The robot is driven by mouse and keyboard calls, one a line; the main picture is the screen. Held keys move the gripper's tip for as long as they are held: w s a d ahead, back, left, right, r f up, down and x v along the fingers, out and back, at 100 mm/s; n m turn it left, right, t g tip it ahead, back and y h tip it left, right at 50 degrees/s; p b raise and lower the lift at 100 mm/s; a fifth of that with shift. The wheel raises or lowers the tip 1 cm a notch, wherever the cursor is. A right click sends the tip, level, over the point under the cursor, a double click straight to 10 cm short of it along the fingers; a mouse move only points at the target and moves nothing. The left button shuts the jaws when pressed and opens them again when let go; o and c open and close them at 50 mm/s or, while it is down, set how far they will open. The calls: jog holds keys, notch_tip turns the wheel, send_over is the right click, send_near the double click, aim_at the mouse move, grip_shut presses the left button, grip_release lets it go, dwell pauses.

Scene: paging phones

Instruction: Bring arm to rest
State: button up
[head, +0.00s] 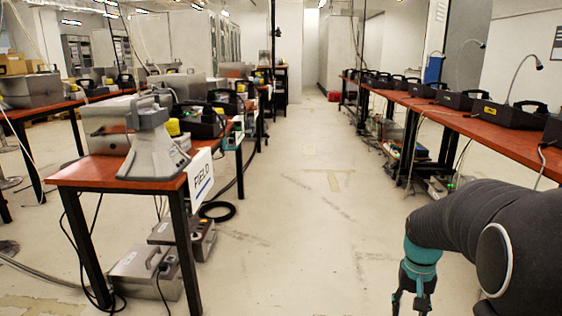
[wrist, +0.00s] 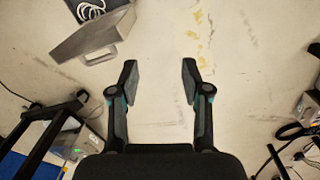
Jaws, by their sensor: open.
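My gripper (head: 411,303) hangs low at the right of the head view, at the end of my dark arm with a teal wrist band. The fingertips point down over the aisle floor. In the wrist view my gripper (wrist: 160,80) is open, its two fingers apart with only bare floor between them. It holds nothing and touches nothing that I can see.
A red-topped table (head: 75,174) with a grey horn unit and a "FIELD" sign stands at the left. Metal cases (head: 140,277) sit on the floor beneath it. A long bench (head: 490,130) with black paging phones runs along the right. The aisle floor (head: 310,200) between is clear.

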jog(key=s+a+r+n+t, duration=0.2)
jog(key=s+a+r, duration=0.3)
jog(key=s, duration=0.3)
jog(key=s+a+r+n+t, duration=0.1)
jog(key=s+a+r+t, duration=0.2)
jog(key=s+a+r, duration=0.3)
jog(key=shift+s+a+r+n+t+p, duration=0.2)
jog(key=shift+s+a+n+t+p, duration=0.15)
jog(key=shift+s+a, duration=1.2)
jog(key=shift+s+d, duration=0.25)
